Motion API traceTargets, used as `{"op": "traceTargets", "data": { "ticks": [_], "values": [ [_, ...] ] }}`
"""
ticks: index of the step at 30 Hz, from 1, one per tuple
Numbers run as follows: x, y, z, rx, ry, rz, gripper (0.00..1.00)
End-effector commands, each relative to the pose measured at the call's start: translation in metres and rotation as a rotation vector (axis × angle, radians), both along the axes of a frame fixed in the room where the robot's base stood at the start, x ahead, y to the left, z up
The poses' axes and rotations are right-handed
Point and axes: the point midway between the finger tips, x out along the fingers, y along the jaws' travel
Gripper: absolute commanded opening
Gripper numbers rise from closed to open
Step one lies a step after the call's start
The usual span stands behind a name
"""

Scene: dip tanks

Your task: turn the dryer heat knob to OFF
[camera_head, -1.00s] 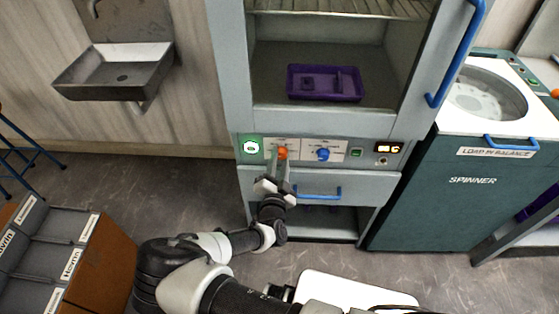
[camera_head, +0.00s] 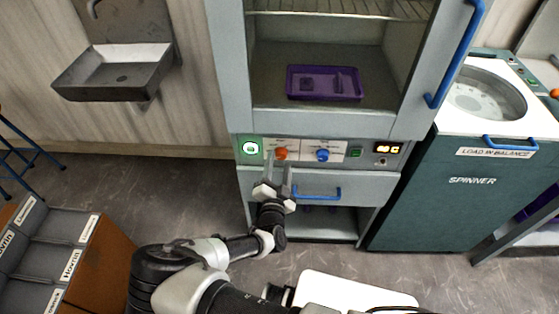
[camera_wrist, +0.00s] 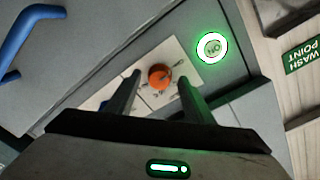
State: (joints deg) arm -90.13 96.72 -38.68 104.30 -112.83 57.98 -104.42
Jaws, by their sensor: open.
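The dryer (camera_head: 225,75) has a control panel with an orange knob (camera_head: 281,154) on a white label plate and a blue knob (camera_head: 322,155) to its right. Which knob is the heat knob is too small to read. My gripper (camera_head: 279,172) is open just below the orange knob in the head view. In the wrist view the orange knob (camera_wrist: 160,76) lies ahead of and between the two spread fingertips (camera_wrist: 160,84), with no visible contact. The knob's pointer mark is too small to read for certain.
A lit green button (camera_head: 250,148) is left of the knobs. A blue drawer handle (camera_head: 317,193) sits below the panel. The dryer door with its blue handle (camera_head: 455,60) stands at the right. A purple tray (camera_head: 324,83) lies inside. The spinner (camera_head: 465,195) is at right.

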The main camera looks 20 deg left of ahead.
Motion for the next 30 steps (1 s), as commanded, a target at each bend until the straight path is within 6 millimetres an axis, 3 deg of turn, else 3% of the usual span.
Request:
{"op": "traceTargets", "data": {
  "ticks": [12, 18, 24, 30],
  "values": [
    [-0.098, -0.018, 0.001, -0.001, 0.002, 0.002, 0.48],
    [-0.136, -0.026, 0.0, -0.001, 0.001, 0.001, 0.48],
    [-0.153, -0.03, 0.0, -0.002, 0.0, 0.0, 0.48],
    [-0.155, -0.031, 0.0, -0.002, -0.001, -0.001, 0.48]
  ]
}}
